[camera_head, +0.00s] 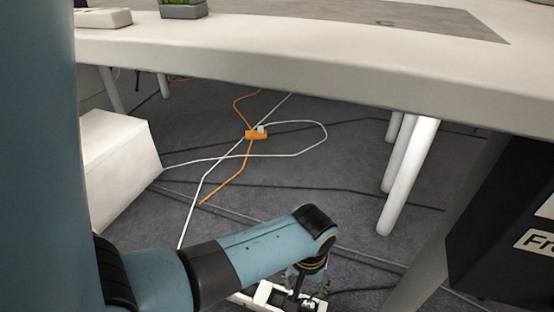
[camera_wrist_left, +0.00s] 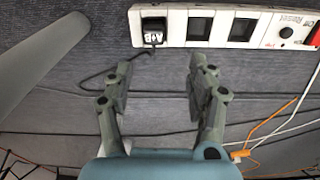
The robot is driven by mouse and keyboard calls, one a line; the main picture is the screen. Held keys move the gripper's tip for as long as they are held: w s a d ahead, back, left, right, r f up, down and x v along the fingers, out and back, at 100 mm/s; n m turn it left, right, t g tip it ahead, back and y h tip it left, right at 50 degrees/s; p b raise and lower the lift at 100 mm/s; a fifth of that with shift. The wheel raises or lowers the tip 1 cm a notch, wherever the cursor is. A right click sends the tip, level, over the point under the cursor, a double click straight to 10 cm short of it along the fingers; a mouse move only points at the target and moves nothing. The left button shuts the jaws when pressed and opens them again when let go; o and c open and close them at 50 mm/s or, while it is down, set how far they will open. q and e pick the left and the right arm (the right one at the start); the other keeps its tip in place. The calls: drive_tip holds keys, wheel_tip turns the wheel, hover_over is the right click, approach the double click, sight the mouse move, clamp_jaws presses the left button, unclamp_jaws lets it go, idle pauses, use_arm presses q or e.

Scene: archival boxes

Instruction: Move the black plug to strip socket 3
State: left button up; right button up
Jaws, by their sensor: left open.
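A white power strip (camera_wrist_left: 175,28) runs along the top of the left wrist view. The black plug (camera_wrist_left: 153,27) sits in its leftmost position, with a white label and a dark cord trailing down and left. Two dark sockets, a nearer one (camera_wrist_left: 200,28) and a farther one (camera_wrist_left: 242,29), are empty to its right. I cannot read socket numbers. My left gripper (camera_wrist_left: 160,68) is open and empty, its fingers apart just below the strip and the plug. In the head view the strip (camera_head: 263,296) is at the bottom, partly hidden by my left gripper. My right gripper is not in view.
A red switch (camera_wrist_left: 314,35) is at the strip's right end. Orange and white cables and a small orange block (camera_head: 256,134) lie on the grey floor under the white table (camera_head: 300,85). A white box (camera_head: 120,165) stands left. A black box (camera_head: 510,220) is at right.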

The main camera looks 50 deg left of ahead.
use_arm(q)
drive_tip(key=s+a+r+m+t, duration=0.1)
drive_tip(key=s+r+m+t, duration=0.1)
drive_tip(key=s+r, duration=0.3)
drive_tip(key=s+r+m+t, duration=0.3)
drive_tip(key=s+r+m, duration=0.1)
drive_tip(key=r, duration=1)
drive_tip(key=shift+s+a+m, duration=0.3)
drive_tip(key=shift+s+a, duration=0.05)
drive_tip(key=shift+s, duration=0.4)
